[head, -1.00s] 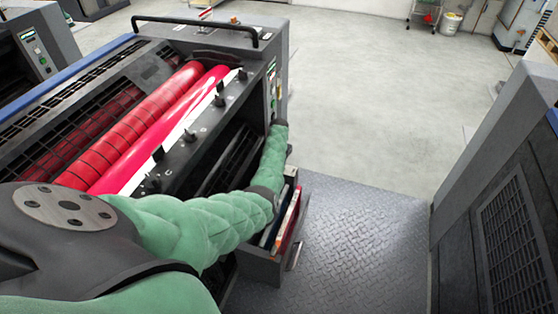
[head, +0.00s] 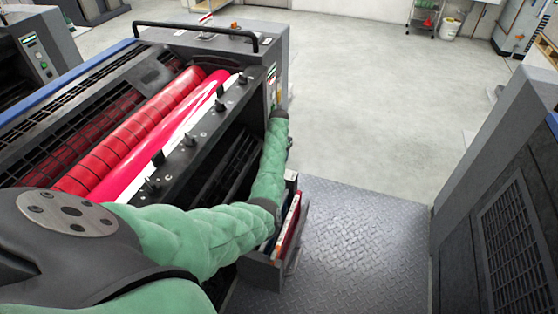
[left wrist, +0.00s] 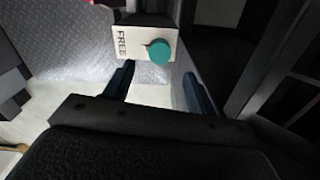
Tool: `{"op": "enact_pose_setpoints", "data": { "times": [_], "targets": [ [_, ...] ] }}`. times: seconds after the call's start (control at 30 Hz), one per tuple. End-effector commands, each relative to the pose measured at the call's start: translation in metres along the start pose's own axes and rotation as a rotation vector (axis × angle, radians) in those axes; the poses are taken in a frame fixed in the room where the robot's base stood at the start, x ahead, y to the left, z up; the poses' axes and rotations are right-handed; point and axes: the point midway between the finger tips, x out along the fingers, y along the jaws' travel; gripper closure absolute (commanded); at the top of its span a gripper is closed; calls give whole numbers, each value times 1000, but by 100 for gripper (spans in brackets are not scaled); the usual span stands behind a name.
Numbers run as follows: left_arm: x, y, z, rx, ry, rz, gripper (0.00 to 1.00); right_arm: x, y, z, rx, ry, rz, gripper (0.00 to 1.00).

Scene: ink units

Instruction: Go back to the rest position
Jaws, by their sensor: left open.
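My left arm (head: 210,225) in its green sleeve comes in from the left in the head view and reaches along the end of the ink unit (head: 195,130). Its dark far end is beside the unit's right end panel, and the fingers are not clear there. In the left wrist view my left gripper (left wrist: 157,90) is open, with two dark blue fingers apart and nothing between them. A pale plate marked FREE (left wrist: 130,43) with a round teal knob (left wrist: 159,51) shows just beyond the fingers. My right gripper is in neither view.
An open holder with flat items (head: 285,230) stands beside my forearm. A grey treaded floor plate (head: 345,245) is clear to the right. Another dark machine (head: 500,210) borders it at the right edge. Open floor (head: 370,95) lies behind.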

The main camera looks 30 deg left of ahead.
Motion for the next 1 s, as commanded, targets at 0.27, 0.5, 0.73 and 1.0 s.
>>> {"op": "enact_pose_setpoints", "data": {
  "times": [0.27, 0.5, 0.73, 1.0],
  "targets": [
    [-9, 1, 0, 1, 0, 1, 44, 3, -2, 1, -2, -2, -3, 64],
    [-9, 1, 0, 1, -1, 1, 44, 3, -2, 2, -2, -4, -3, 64],
    [-9, 1, 0, -9, -1, 1, 44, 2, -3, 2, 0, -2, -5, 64],
    [-22, 0, -4, -146, 21, 20, 44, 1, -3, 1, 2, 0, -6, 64]
  ]
}}
